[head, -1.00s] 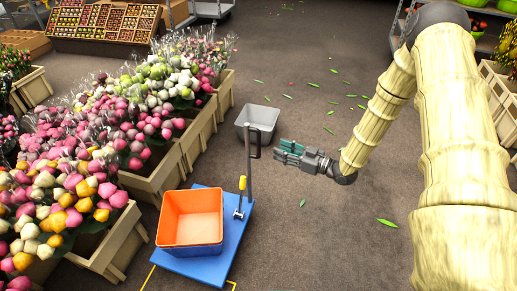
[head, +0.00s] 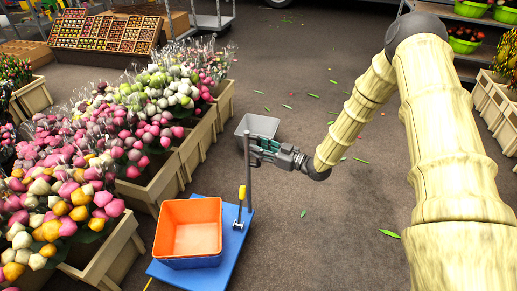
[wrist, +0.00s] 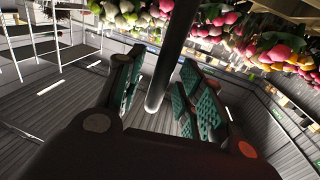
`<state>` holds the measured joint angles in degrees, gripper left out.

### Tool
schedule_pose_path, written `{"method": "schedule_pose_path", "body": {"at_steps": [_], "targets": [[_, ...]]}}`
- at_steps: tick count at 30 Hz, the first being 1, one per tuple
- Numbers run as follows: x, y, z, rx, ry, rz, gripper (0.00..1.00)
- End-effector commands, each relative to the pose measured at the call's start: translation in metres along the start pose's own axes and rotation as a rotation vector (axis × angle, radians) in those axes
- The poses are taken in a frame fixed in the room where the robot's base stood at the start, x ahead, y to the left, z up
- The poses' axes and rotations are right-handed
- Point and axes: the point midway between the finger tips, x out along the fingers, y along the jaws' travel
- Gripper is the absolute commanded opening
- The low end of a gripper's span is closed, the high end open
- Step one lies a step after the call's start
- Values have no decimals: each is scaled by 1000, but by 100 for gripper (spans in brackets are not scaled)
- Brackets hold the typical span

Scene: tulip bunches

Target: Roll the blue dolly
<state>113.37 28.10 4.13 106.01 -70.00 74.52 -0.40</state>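The blue dolly (head: 235,240) is a flat blue platform on the floor. It carries an orange crate (head: 160,232), and a grey upright handle post (head: 249,185) stands at its far right. My gripper (head: 256,148) is at the top of that post, reaching in from the right. In the wrist view, my gripper (wrist: 158,95) has its green-padded fingers apart. A dark handle bar (wrist: 171,60) with a rounded end lies between them. I see a gap beside the bar, so the fingers do not look closed on it.
Wooden planters (head: 108,262) of tulips line the left side. Open floor with scattered leaves lies to the right and beyond.

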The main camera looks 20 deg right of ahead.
Motion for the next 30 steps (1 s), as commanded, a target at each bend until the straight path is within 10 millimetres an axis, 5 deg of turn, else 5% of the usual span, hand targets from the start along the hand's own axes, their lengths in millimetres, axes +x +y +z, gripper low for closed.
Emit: {"method": "schedule_pose_path", "body": {"at_steps": [11, 18, 30], "targets": [[6, 0, 0, 1, 0, 1, 37], [5, 0, 0, 1, 0, 1, 0], [12, -14, 0, 2, 0, -12, 0]]}}
